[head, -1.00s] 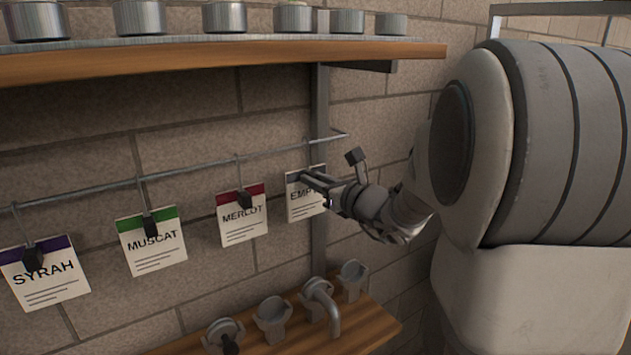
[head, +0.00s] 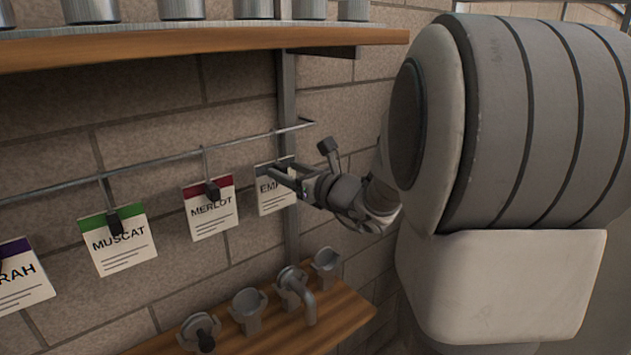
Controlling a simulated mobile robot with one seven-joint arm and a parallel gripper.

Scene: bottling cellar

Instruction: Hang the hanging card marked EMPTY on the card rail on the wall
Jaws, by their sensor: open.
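The card marked EMPTY (head: 275,199) hangs below the right end of the card rail (head: 150,163) on the wall, in line with the other cards. It is white with a dark top band, and my gripper hides part of its upper right. My gripper (head: 283,177) is open, with its fingers at the top of this card. I cannot tell whether the fingers touch the card. The cards MERLOT (head: 212,217), MUSCAT (head: 121,247) and SYRAH (head: 20,283) hang to the left, each with a dark clip; SYRAH is cut off by the picture edge.
A wooden shelf (head: 200,45) with several metal cans stands above the rail. A lower wooden shelf (head: 340,316) holds several grey metal fittings (head: 246,311) below the cards. A vertical metal post (head: 287,110) runs behind the rail's right end.

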